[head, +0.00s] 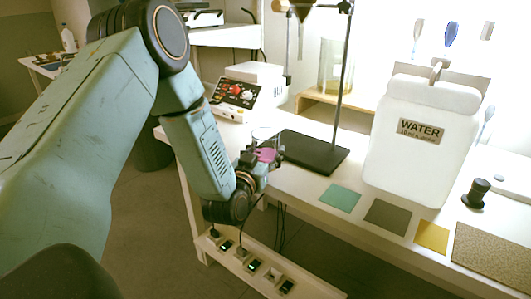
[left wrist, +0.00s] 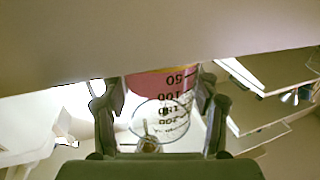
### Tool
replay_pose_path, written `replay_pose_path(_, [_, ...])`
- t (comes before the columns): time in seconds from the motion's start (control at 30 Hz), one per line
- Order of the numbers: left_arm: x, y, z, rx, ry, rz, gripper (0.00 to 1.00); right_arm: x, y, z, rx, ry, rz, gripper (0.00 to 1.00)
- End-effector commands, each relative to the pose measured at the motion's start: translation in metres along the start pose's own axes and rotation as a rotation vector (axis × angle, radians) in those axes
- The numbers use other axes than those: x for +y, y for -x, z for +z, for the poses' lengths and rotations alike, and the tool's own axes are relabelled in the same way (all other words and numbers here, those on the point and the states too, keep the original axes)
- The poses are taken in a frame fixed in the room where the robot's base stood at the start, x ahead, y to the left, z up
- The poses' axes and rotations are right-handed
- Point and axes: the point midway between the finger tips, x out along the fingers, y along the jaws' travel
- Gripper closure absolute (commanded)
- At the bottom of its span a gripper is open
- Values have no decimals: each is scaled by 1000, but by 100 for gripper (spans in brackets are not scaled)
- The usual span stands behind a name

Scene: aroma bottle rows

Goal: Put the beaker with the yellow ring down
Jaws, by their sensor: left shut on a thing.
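My left gripper (head: 264,160) is at the table's left front edge in the head view. It is shut on a clear beaker (head: 265,134) with pink liquid at its bottom. In the left wrist view the beaker (left wrist: 160,108) is between the two fingers (left wrist: 163,102), and its printed numbers appear upside down. Whether the beaker's base touches anything is hidden. My right gripper is not in view.
A green mat (head: 340,197), a grey mat (head: 387,216) and a yellow mat (head: 432,237) lie bare along the front of the white table. A large beaker (head: 337,65) stands further back.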

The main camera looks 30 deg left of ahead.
Motion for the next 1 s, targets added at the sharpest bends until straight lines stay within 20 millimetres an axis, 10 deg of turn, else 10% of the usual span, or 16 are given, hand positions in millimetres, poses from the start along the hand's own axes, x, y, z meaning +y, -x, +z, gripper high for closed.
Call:
replay_pose_path(0.1, [0, 0, 4, 1, 0, 0, 79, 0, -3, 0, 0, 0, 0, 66])
replay_pose_path(0.13, [0, 0, 4, -1, 0, 0, 37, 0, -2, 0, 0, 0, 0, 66])
replay_pose_path(0.37, [0, 0, 3, -1, 0, 0, 17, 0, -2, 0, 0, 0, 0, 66])
replay_pose_path(0.8, [0, 0, 4, 1, 0, -1, 17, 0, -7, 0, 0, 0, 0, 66])
replay_pose_path(1.0, [2, 34, 0, -6, 0, 1, 17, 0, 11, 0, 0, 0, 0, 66])
